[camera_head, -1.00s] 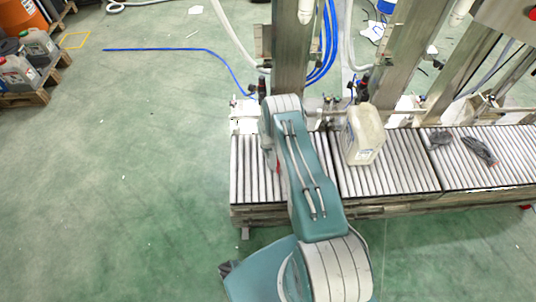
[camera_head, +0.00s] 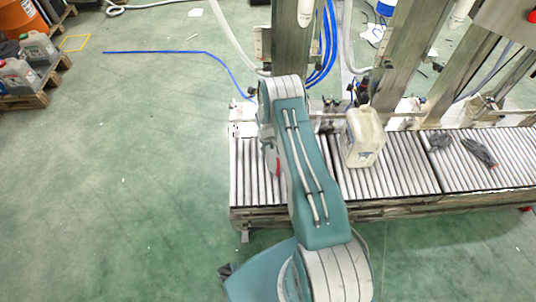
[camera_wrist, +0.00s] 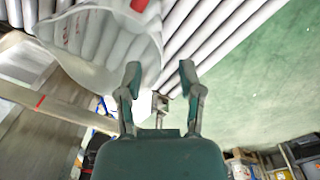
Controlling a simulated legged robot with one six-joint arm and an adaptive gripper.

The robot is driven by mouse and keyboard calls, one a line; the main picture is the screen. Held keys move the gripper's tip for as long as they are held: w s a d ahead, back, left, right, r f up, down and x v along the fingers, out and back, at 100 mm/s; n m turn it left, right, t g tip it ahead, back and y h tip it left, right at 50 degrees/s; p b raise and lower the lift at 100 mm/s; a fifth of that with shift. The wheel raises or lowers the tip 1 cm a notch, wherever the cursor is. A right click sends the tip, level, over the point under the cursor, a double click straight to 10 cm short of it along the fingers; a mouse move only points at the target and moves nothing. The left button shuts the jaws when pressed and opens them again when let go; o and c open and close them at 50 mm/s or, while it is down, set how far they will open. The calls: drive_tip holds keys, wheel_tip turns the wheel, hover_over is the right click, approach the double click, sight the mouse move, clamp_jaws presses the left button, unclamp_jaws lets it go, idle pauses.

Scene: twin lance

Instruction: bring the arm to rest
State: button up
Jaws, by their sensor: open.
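My gripper (camera_wrist: 160,80) shows in the wrist view with its two fingers apart and nothing between them. In the head view, my arm reaches up over the left part of the roller conveyor (camera_head: 400,170), and the arm hides my gripper there. The jug (camera_head: 364,138) stands upright on the rollers, right of my arm.
Dark gloves (camera_head: 480,151) lie on the conveyor at the right. Metal posts (camera_head: 402,55) and blue hoses (camera_head: 327,45) stand behind it. Grey canisters (camera_head: 38,46) sit on a pallet at far left. The green floor (camera_head: 130,180) to the left is mostly open.

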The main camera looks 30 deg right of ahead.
wheel_tip(320, 180, up, 5)
drive_tip(key=shift+a+r, duration=0.1)
drive_tip(key=shift+a, duration=0.05)
drive_tip(key=s+a+r+t, duration=0.1)
drive_tip(key=a+r, duration=0.1)
drive_tip(key=r, duration=0.9)
drive_tip(key=s+a+r+m+t, duration=0.1)
drive_tip(key=s+a+r, duration=0.15)
drive_tip(key=r, duration=0.95)
drive_tip(key=s+a+r+t, duration=0.1)
drive_tip(key=a+r, duration=0.2)
drive_tip(key=r, duration=0.8)
drive_tip(key=s+a+r+t, duration=0.1)
drive_tip(key=s+a+r, duration=0.3)
drive_tip(key=s+r, duration=0.8)
drive_tip(key=s+a+r, duration=0.1)
drive_tip(key=s, duration=0.6)
drive_tip(key=s+a+r+m+t, duration=0.1)
drive_tip(key=s+a+r, duration=0.1)
drive_tip(key=s, duration=0.5)
drive_tip(key=shift+s+r+m+t, duration=0.2)
drive_tip(key=shift+s+m+t, duration=0.1)
drive_tip(key=shift+s, duration=0.1)
drive_tip(key=shift+s+a+f, duration=0.1)
drive_tip(key=shift+s+a, duration=0.05)
drive_tip(key=shift+s, duration=0.25)
drive_tip(key=shift+c, duration=0.3)
